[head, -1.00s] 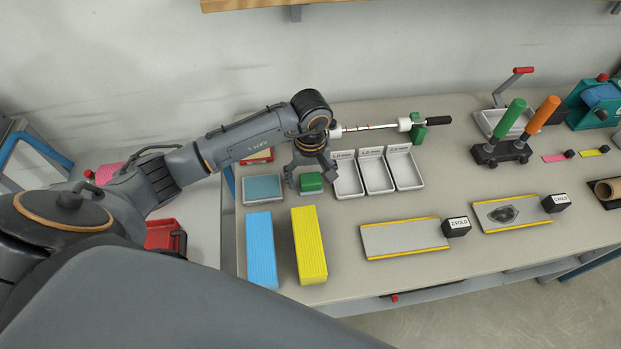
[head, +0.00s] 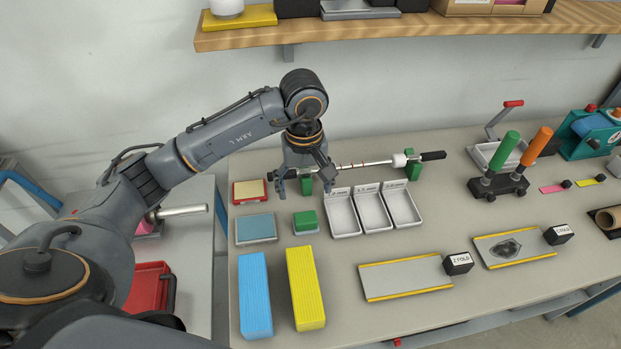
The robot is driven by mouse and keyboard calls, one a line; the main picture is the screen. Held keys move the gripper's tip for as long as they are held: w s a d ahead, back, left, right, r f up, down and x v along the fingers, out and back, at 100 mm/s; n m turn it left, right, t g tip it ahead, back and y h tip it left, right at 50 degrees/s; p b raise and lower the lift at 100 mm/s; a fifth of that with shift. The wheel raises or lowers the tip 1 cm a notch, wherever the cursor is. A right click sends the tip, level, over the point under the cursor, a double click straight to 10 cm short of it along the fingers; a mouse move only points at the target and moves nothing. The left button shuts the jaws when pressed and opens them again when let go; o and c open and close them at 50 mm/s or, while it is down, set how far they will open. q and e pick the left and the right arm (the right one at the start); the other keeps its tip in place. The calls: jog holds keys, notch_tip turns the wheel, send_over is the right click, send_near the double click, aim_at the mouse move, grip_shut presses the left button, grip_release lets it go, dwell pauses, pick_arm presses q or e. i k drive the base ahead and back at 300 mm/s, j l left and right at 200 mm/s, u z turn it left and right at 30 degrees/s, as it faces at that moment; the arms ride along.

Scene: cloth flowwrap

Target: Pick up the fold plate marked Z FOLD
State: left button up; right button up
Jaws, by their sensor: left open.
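The fold plate marked Z FOLD (head: 405,276) lies flat on the bench, right of the yellow block. It is a grey plate with yellow edge strips and a black block at its right end with a white label. A second fold plate (head: 487,253) lies to its right; its label is too small to read surely, and a dark grey patch sits on it. My left gripper (head: 304,190) is open and empty, pointing down above the back of the bench near the white trays, well left of and behind the Z FOLD plate. My right gripper is not in view.
White trays (head: 343,215), a green block (head: 305,220) and a rod on green stands (head: 365,164) are near my left gripper. Blue (head: 255,295) and yellow (head: 305,288) blocks stand in front. Green and orange handles (head: 503,150) rise behind the plates. A wooden shelf (head: 400,30) hangs above.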

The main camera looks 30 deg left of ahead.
aim_at(382, 281)
jog(key=k+l, duration=0.5)
jog(key=k, duration=0.2)
jog(key=k+l, duration=0.5)
jog(key=k, duration=0.15)
